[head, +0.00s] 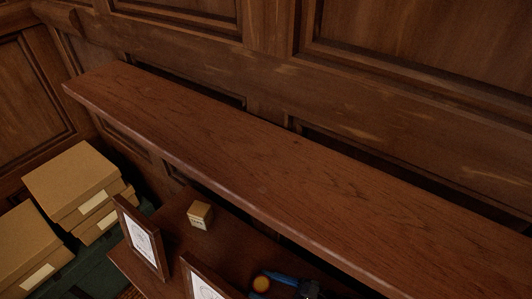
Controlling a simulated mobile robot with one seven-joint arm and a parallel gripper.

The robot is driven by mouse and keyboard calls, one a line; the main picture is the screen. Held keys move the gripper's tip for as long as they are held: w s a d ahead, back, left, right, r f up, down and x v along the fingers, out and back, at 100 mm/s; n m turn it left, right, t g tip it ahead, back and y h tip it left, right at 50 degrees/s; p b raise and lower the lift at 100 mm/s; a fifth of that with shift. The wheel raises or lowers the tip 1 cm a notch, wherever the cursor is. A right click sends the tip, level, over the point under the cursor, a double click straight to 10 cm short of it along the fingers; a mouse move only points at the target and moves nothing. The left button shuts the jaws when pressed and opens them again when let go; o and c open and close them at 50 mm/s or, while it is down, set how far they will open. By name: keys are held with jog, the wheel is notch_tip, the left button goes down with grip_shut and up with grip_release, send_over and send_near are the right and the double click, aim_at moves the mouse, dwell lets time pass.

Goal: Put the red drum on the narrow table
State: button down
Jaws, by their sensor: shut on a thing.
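The narrow table (262,180) is a long brown wooden top running diagonally along the panelled wall, and its visible top is bare. My gripper (262,283), blue and black, is at the bottom edge of the head view, in front of the narrow table and partly cut off. It is shut on a small round thing with an orange-tan top, apparently the red drum (261,284). Red sides cannot be made out, and the fingertips are hard to tell apart.
A lower brown surface (178,218) in front carries a small tan box (200,214) and two framed pictures, one at left (143,238) and one nearer (203,284). Cardboard boxes (70,180) are stacked at the left. The wall stands close behind the narrow table.

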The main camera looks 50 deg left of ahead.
jog(key=shift+f, duration=0.15)
jog(key=shift+c, duration=1)
grip_release()
jog(key=shift+d+r, duration=0.1)
jog(key=shift+r, duration=0.2)
jog(key=v, duration=1.1)
jog(key=shift+w+d+r+p, duration=0.1)
jog(key=shift+w+d+p, duration=0.1)
jog(key=shift+d+p, duration=0.15)
